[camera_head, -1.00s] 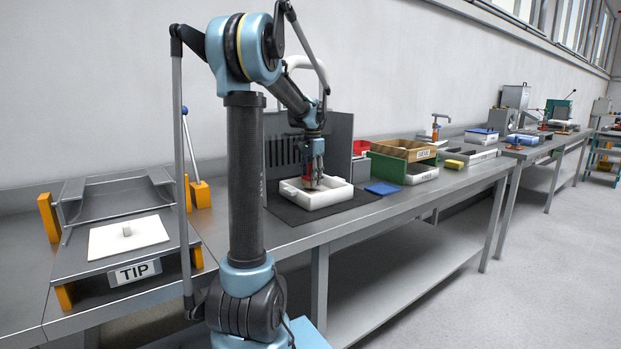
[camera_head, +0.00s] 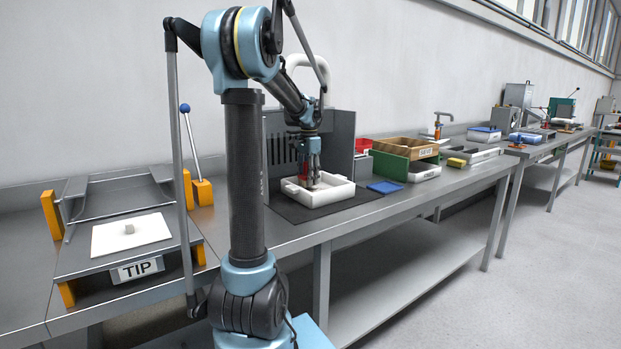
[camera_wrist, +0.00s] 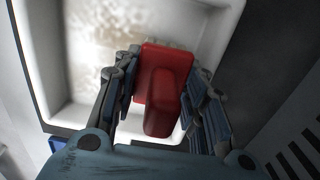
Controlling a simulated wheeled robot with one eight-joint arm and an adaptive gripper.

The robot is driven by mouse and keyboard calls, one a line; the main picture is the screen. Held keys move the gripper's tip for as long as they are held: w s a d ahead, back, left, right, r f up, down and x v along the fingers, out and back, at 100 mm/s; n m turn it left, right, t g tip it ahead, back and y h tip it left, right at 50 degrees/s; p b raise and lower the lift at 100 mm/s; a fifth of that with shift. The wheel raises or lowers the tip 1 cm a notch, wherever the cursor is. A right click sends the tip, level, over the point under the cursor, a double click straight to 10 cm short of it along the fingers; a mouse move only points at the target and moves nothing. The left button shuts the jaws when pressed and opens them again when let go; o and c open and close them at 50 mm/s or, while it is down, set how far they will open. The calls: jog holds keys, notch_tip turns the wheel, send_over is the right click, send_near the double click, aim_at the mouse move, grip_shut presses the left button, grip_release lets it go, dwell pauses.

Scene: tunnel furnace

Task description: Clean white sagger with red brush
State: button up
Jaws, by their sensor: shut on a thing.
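The white sagger (camera_head: 336,192) is an open, shallow square tray on a dark mat on the bench. In the wrist view its inside (camera_wrist: 90,22) shows brownish grainy residue on the floor (camera_wrist: 130,30). The red brush (camera_wrist: 160,85) is between the fingers of my gripper (camera_wrist: 160,95), which is shut on it. In the head view my gripper (camera_head: 311,172) points down into the sagger, and only a little red shows beside the fingers. The brush's underside is hidden, so I cannot tell whether it touches the sagger floor.
A grey slotted hood (camera_head: 341,140) stands behind the sagger. A blue pad (camera_head: 384,187) lies to its right, then a green-sided box with a brown tray (camera_head: 405,147) and a yellow sponge (camera_head: 456,162). A TIP station (camera_head: 130,235) stands at left.

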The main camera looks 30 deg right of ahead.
jog(key=shift+w+d+f, duration=0.1)
jog(key=shift+d, duration=1.15)
jog(key=shift+a+f, duration=0.1)
jog(key=shift+a, duration=1.2)
jog(key=shift+d+f, duration=0.1)
jog(key=shift+d, duration=1.25)
jog(key=shift+s+a+f, duration=0.1)
jog(key=shift+s+a, duration=1.15)
jog(key=shift+a, duration=0.15)
jog(key=shift+s+a+f, duration=0.1)
jog(key=shift+s+a, duration=1.15)
jog(key=shift+a, duration=0.15)
jog(key=shift+w+d, duration=0.1)
jog(key=shift+d, duration=1.2)
jog(key=shift+a+f, duration=0.15)
jog(key=shift+a, duration=1.15)
jog(key=shift+d+f, duration=0.1)
jog(key=shift+d, duration=1.2)
jog(key=shift+a+f, duration=0.1)
jog(key=shift+a, duration=1.2)
jog(key=shift+w+d+f, duration=0.1)
jog(key=shift+d+f, duration=0.05)
jog(key=shift+d, duration=2.8)
jog(key=shift+a, duration=1.25)
